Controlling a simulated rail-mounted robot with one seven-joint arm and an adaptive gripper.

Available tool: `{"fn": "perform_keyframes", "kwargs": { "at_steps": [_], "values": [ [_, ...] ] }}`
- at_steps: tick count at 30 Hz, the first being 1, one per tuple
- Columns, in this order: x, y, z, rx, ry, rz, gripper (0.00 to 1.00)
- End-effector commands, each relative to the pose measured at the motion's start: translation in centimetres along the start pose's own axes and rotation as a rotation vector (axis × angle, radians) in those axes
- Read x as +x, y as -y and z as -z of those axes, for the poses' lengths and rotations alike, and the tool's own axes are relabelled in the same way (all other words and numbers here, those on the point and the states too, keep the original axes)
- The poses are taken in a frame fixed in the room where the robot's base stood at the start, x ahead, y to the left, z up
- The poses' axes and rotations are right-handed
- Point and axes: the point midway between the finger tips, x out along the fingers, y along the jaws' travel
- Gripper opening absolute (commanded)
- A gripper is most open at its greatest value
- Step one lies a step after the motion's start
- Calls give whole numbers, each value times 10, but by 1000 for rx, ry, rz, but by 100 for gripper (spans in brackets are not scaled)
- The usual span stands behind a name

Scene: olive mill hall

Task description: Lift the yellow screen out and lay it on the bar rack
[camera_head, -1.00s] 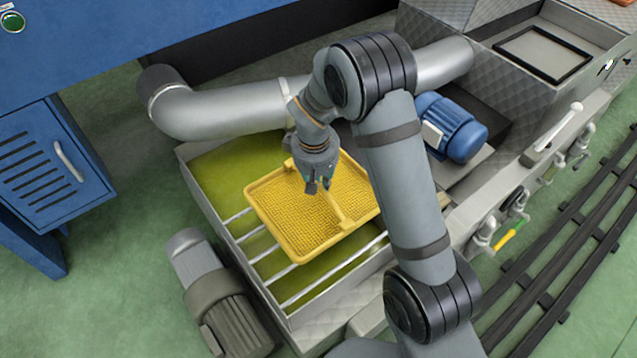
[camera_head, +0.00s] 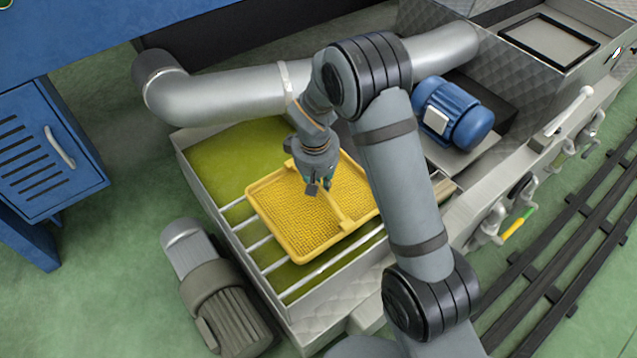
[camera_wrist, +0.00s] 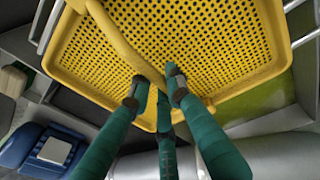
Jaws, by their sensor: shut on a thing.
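The yellow screen (camera_head: 292,228) is a shallow perforated tray with a raised rim and a handle bar across its middle. My gripper (camera_head: 318,188) is shut on the handle bar, which also shows between my fingers in the wrist view (camera_wrist: 155,88). The screen is over the bar rack (camera_head: 268,262), a row of pale metal bars across the front part of the open tank. Whether the screen touches the bars or hangs just above them I cannot tell. My arm hides its right corner. In the wrist view the screen (camera_wrist: 200,45) fills the upper part.
The tank (camera_head: 212,160) holds green-yellow liquid, open at the back left. A grey pipe (camera_head: 220,95) runs close behind my gripper. A blue motor (camera_head: 453,112) stands to the right and a grey motor (camera_head: 215,290) at the front left. A blue cabinet (camera_head: 45,160) stands at left.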

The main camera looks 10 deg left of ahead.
Motion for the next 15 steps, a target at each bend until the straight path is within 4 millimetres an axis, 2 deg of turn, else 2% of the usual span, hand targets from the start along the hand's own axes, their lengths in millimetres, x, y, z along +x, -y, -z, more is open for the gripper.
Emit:
{"fn": "perform_keyframes", "kwargs": {
  "at_steps": [15],
  "values": [
    [7,0,0,0,-2,-1,0]
  ]
}}
